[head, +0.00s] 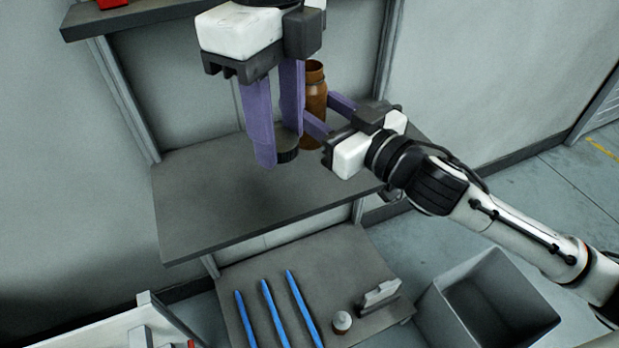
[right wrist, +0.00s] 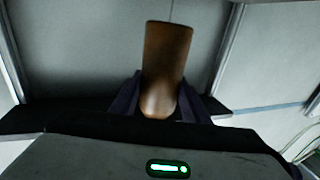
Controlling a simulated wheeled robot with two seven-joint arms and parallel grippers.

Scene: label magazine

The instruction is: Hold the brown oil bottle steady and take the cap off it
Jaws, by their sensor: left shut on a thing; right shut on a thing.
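The brown oil bottle (head: 316,96) is upright at the back of the grey shelf, and its top shows no cap. My right gripper (head: 318,108) is shut around its body from the right. In the right wrist view the brown bottle (right wrist: 166,65) sits between the purple fingers. My left gripper (head: 279,148) points down in front of the bottle, shut on the dark ribbed cap (head: 288,156). The cap is apart from the bottle's mouth and lower than it. Whether the cap touches the shelf I cannot tell. The left fingers hide part of the bottle's left side.
The grey shelf (head: 215,205) is bare at its front left. A lower surface (head: 238,273) holds three blue strips (head: 272,310), a small pale bottle (head: 342,321) and a grey holder (head: 380,293). A grey bin (head: 440,318) stands at the lower right. A red thing (head: 112,3) is on the upper shelf.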

